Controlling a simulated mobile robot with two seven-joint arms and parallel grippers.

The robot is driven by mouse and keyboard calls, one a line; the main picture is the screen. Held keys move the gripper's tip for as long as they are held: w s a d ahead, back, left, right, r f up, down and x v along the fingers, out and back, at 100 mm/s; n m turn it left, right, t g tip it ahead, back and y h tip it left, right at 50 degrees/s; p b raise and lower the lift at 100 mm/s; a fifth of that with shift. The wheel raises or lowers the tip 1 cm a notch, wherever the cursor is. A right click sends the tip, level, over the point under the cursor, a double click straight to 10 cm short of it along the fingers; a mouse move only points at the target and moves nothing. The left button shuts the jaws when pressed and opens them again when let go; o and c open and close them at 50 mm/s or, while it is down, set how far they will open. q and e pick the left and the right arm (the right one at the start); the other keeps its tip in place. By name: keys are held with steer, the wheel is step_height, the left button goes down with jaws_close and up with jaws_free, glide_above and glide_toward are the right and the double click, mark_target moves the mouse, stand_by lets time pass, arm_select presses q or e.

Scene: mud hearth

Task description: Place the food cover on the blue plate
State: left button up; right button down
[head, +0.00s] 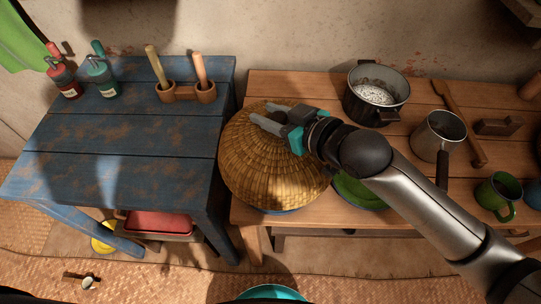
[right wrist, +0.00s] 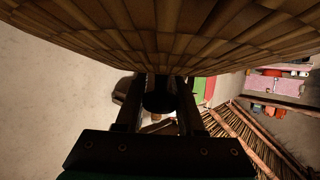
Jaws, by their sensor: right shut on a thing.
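The food cover (head: 262,170), a woven straw dome, is at the left end of the brown wooden table. A thin edge of the blue plate (head: 282,211) shows beneath its front rim; the rest of the plate is hidden. I cannot tell whether the cover touches the plate. My right gripper (head: 268,121) is at the top of the cover, shut on its dark knob. In the right wrist view the woven cover (right wrist: 170,35) fills the top, with the fingers below. My left gripper is not in view.
A green plate (head: 357,190) lies right of the cover, partly under my right arm. A black pot (head: 352,105), a metal saucepan (head: 425,150) and a green mug (head: 495,192) stand farther right. The blue table (head: 120,150) on the left is mostly clear, with bottles and a pestle set behind.

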mark_target(318, 178)
step_height(318, 178, down, 12)
steer(key=b, duration=0.3)
steer(key=shift+f, duration=0.15)
steer(key=shift+f+b, duration=0.3)
steer(key=c, duration=0.5)
jaws_free()
steer(key=p+v, duration=0.3)
steer(key=v, duration=0.9)
steer(key=shift+r, duration=0.25)
